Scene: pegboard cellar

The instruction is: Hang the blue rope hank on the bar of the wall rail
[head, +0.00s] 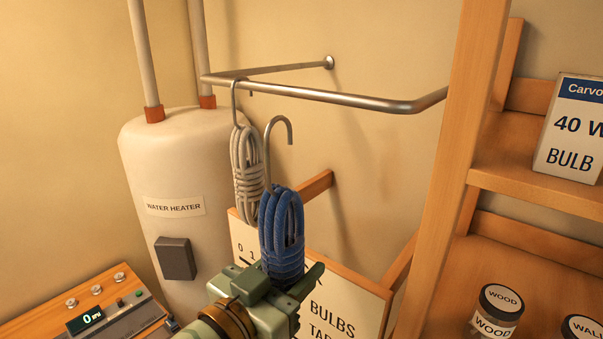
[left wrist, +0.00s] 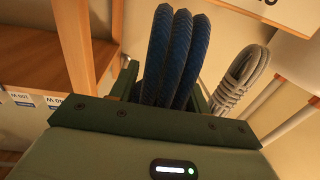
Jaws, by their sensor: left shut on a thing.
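The blue rope hank (head: 282,238) is upright in my left gripper (head: 283,272), with a metal hook rising from its top and curling over to the right. The hook's open end is below the bar of the wall rail (head: 345,99) and apart from it in the picture. The blue hank also shows in the left wrist view (left wrist: 170,60), between the fingers of my left gripper (left wrist: 168,85). A grey rope hank (head: 246,165) hangs by its own hook from the rail's left part. It shows in the left wrist view (left wrist: 240,80) too. My right gripper is not in view.
A white water heater (head: 150,165) with pipes stands left of the rail. A wooden shelf post (head: 465,150) stands at the right, with a bulb box (head: 572,130) and jars (head: 497,310). A sign board (head: 350,297) is behind my gripper. The bar right of the grey hank is bare.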

